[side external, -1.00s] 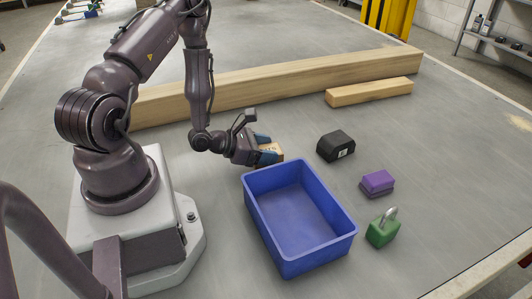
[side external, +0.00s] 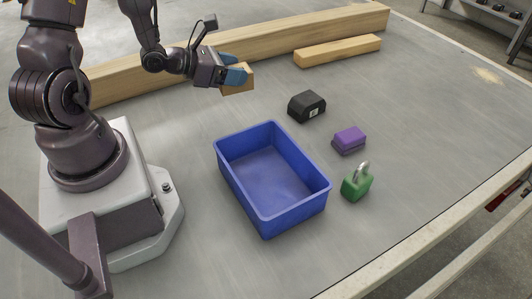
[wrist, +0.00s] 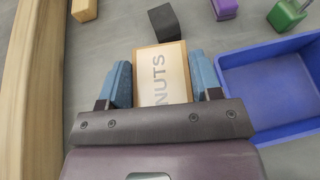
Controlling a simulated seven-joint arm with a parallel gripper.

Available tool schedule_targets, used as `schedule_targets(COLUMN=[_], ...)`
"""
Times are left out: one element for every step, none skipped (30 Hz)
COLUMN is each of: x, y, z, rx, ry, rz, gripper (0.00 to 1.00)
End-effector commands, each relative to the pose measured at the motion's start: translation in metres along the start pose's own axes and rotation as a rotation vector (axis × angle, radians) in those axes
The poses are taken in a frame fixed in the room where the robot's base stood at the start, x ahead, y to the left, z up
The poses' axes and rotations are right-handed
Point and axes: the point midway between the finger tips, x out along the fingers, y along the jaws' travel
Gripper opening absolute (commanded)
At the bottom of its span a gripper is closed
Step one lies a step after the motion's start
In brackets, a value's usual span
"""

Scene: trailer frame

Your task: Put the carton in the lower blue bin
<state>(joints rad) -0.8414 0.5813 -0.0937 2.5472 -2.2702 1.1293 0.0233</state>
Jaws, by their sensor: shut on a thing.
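The carton (side external: 238,80) is a small tan box. The blue bin (side external: 270,180) is empty and stands on the table, nearer the camera than the carton. It also shows at the right in the wrist view (wrist: 270,130). Only one blue bin is in view.
A black block (side external: 306,106), a purple block (side external: 348,141) and a green padlock (side external: 356,184) stand to the right of the bin. A long wooden beam (side external: 280,46) and a shorter one (side external: 338,51) lie behind. The table's right front is clear.

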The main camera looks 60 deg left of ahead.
Motion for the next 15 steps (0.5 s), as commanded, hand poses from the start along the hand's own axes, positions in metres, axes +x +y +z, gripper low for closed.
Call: schedule_targets(x=[-0.002, -0.004, -0.005, -0.002, 0.002, 0.005, 0.008, 0.011, 0.014, 0.017, 0.02, 0.023, 0.026, 0.028, 0.03], y=[0.0, 0.0, 0.0, -0.006, -0.011, -0.019, -0.025, -0.03, -0.039, -0.045, -0.053, -0.064, -0.073, -0.083, -0.098], z=[0.007, 0.01, 0.013, 0.014, 0.015, 0.017, 0.018, 0.02, 0.022, 0.024, 0.025, 0.027, 0.029, 0.03, 0.031], rx=[0.005, 0.005, 0.004, 0.014, 0.026, 0.039, 0.051, 0.063, 0.081, 0.094, 0.108, 0.13, 0.148, 0.167, 0.196], ry=[-0.004, -0.004, -0.004, -0.003, -0.002, -0.002, -0.002, -0.002, -0.003, -0.003, -0.003, -0.003, -0.003, -0.002, -0.002], rz=[0.002, 0.002, 0.002, -0.027, -0.056, -0.091, -0.119, -0.147, -0.188, -0.221, -0.256, -0.308, -0.352, -0.397, -0.467], gripper=[0.25, 0.25, 0.25, 0.25, 0.25, 0.25, 0.25, 0.25, 0.25, 0.25, 0.25, 0.25, 0.25, 0.25, 0.25])
